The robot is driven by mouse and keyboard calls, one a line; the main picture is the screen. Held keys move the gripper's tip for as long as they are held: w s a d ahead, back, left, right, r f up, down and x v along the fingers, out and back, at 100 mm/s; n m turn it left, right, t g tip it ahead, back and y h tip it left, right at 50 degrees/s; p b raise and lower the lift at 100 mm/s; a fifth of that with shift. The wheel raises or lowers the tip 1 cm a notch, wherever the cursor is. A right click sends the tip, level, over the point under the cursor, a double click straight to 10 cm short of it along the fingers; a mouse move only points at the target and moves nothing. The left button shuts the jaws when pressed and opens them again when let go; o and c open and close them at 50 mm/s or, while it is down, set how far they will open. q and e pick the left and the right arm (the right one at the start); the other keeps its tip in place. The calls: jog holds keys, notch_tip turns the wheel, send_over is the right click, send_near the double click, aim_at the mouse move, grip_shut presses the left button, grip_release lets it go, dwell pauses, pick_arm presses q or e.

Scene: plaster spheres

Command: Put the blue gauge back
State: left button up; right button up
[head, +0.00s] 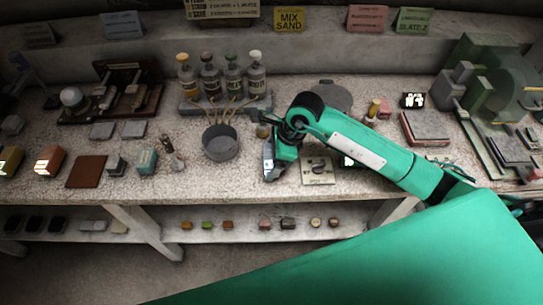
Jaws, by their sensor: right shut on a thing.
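My right gripper (270,175) points down over the front middle of the bench, just right of the grey bowl (220,143). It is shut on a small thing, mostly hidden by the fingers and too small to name. I cannot make out a blue gauge for certain. A dark wooden rack (148,105) with pale tools and a white ball stands at the back left. A pale square plate (318,178) with a dark knob lies right of the gripper. My left gripper is out of view.
Several bottles (232,78) stand on a grey stand behind the bowl. A teal block (147,161) and a brown mat (86,171) lie at left. Green machinery (498,75) fills the right back. Small pieces lie on the lower shelf (250,232). My green arm crosses the right side.

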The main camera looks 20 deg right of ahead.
jog(key=shift+f, duration=0.15)
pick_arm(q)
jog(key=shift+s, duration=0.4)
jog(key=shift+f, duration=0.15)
pick_arm(e)
jog(key=shift+f, duration=0.1)
jog(key=shift+f, duration=0.1)
jog(key=o, duration=0.8)
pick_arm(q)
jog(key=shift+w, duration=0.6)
